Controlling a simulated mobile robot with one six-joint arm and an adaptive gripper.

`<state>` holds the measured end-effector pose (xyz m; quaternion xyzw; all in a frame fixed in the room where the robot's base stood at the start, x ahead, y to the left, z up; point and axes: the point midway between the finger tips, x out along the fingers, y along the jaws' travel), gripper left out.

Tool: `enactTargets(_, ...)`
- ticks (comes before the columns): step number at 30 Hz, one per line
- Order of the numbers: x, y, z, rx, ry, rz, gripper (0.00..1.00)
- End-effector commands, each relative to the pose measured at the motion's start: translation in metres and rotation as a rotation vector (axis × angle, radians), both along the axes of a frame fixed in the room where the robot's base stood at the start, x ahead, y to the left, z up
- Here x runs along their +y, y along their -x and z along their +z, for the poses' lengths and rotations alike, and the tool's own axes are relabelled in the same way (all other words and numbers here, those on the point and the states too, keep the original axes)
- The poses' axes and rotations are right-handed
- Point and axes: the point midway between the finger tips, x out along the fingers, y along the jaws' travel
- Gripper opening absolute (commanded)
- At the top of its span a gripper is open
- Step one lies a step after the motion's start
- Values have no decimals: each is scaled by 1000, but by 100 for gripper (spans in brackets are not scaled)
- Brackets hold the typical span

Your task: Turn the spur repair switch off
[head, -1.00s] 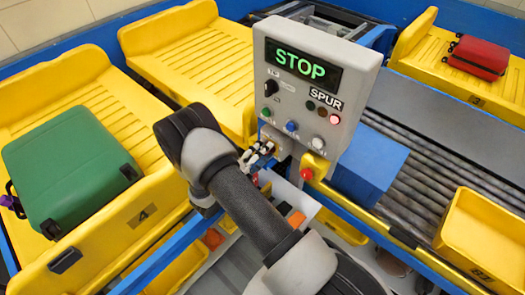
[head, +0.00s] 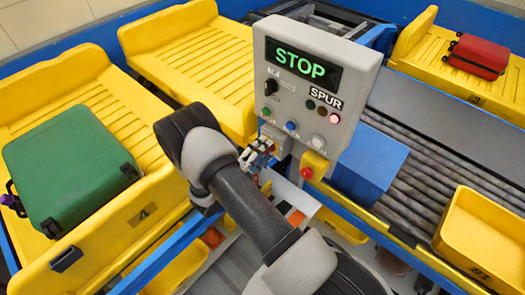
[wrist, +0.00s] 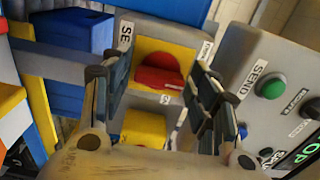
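A red rotary handle (wrist: 158,80) on a yellow plate (wrist: 160,48) shows in the wrist view, with partly hidden white labels around it. It looks like the repair switch, but I cannot read its full label. My gripper (wrist: 155,72) is open, with one finger on each side of the handle; I cannot tell whether they touch it. In the head view my gripper (head: 258,152) is just below the left part of the grey control panel (head: 345,75), and the handle is mostly hidden there. The panel's display (head: 303,64) reads STOP in green, above a SPUR label.
A red button on a yellow box (head: 313,165) sits close to the right of my gripper. Yellow trays surround the panel; one holds a green suitcase (head: 70,165), another a red suitcase (head: 479,56).

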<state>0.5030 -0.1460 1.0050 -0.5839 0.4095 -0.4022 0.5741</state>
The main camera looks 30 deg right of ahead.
Motion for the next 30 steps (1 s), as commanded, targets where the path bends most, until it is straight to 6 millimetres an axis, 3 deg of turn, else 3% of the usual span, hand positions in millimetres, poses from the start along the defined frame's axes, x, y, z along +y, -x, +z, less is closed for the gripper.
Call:
enactTargets(14,4,0,0,-2,-1,2,65)
enactTargets(17,15,4,0,-1,0,4,65)
enactTargets(30,96,34,0,-2,0,4,65)
